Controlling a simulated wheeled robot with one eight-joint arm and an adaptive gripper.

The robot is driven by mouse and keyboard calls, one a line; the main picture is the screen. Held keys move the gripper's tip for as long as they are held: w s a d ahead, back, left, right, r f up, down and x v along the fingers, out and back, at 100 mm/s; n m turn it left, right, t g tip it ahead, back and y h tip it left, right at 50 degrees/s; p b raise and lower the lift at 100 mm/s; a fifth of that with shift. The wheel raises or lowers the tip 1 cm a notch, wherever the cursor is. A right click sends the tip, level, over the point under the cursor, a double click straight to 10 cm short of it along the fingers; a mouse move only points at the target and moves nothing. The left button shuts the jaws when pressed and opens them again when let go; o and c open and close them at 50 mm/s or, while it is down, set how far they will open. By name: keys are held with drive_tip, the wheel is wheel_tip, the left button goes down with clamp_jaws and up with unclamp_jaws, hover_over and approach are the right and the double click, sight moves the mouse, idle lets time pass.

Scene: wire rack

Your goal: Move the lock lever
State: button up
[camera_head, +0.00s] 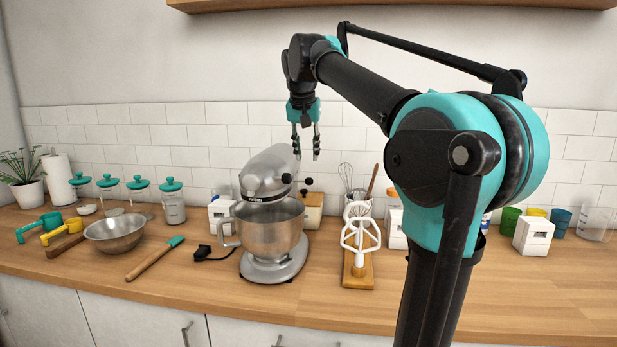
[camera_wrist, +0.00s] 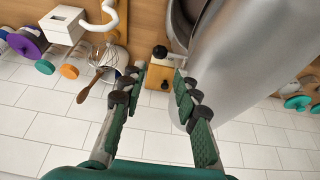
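The silver stand mixer (camera_head: 268,178) stands on the counter with its bowl (camera_head: 268,226) in place. Its head looks tilted. Small black knobs (camera_head: 303,192) show at the mixer's right side in the head view; I cannot tell which is the lock lever. In the wrist view, the mixer head (camera_wrist: 245,65) fills the right side and a black knob (camera_wrist: 160,52) shows beyond the fingertips. My gripper (camera_head: 305,152) points down beside the top of the mixer head. It is open and empty, its fingers (camera_wrist: 160,75) apart, the right one overlapping the head in view.
A wooden box (camera_head: 312,211) stands behind the mixer. A white beater on a wooden stand (camera_head: 358,270) is to its right, with a utensil cup (camera_head: 357,204) behind. A metal bowl (camera_head: 115,234) and spatula (camera_head: 154,259) lie to the left. The front right counter is clear.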

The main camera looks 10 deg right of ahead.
sight(309, 179)
drive_tip(key=x, duration=0.9)
drive_tip(key=shift+f, duration=0.15)
clamp_jaws()
drive_tip(key=shift+w, duration=0.1)
